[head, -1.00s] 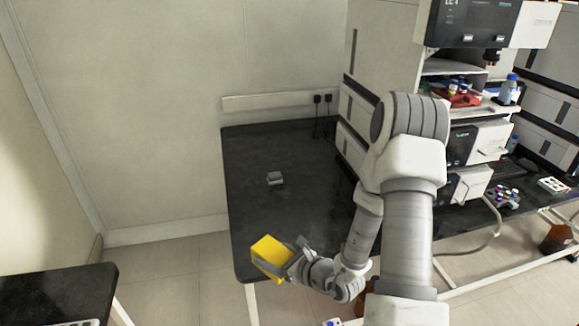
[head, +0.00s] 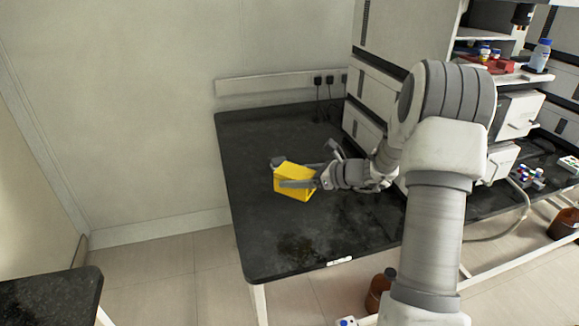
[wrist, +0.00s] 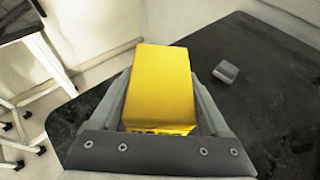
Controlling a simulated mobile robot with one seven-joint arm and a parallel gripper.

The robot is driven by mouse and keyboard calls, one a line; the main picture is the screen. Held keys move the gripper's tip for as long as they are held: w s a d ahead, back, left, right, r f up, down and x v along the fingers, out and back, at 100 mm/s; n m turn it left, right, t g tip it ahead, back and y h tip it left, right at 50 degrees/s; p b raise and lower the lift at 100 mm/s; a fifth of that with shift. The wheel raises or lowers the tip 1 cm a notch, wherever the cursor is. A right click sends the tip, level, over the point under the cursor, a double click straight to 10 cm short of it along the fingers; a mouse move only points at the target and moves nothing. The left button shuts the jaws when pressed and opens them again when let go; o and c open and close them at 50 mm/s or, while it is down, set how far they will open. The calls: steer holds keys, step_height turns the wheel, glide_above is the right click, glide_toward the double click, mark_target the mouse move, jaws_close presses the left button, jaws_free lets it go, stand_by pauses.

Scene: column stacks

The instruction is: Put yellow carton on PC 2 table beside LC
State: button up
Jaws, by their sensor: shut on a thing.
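The yellow carton (head: 293,184) is held between the fingers of my gripper (head: 300,181), over the left part of the black table (head: 300,245). In the wrist view the carton (wrist: 160,88) fills the space between my fingers (wrist: 163,95). I cannot tell whether its underside touches the table. The LC stack (head: 385,75) of pale modules stands on the table to the right, partly behind my arm.
A small grey object (wrist: 226,71) lies on the table just beyond the carton; in the head view the carton largely hides it. Bottles (head: 540,55) and a red tray (head: 487,62) sit at the right. Another dark table (head: 50,295) is at lower left. The table's front left is clear.

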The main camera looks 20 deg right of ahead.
steer(key=shift+w+d+b, duration=0.3)
steer(key=shift+d+b, duration=0.05)
steer(key=shift+d, duration=0.2)
steer(key=s+a+f+b, duration=0.1)
steer(key=s+a+f, duration=0.1)
steer(key=a, duration=0.1)
steer(key=s+a+f+b, duration=0.1)
steer(key=s+a+f, duration=0.1)
steer(key=s+a+f+b, duration=0.1)
steer(key=s+a+f, duration=0.1)
steer(key=s+a, duration=0.1)
steer(key=shift+a+f, duration=0.25)
steer(key=shift+a, duration=0.1)
steer(key=shift+f+b, duration=0.7)
steer(key=shift+f, duration=1.3)
steer(key=shift+f, duration=0.1)
steer(key=shift+f+b, duration=0.15)
steer(key=shift+b, duration=0.15)
steer(key=o, duration=1.3)
steer(key=shift+s+d+r+p, duration=0.15)
steer(key=shift+r+p, duration=0.25)
steer(key=shift+r, duration=0.05)
steer(key=p+v, duration=0.2)
steer(key=v, duration=0.9)
steer(key=shift+s+d+p, duration=0.2)
steer(key=shift+p, duration=0.1)
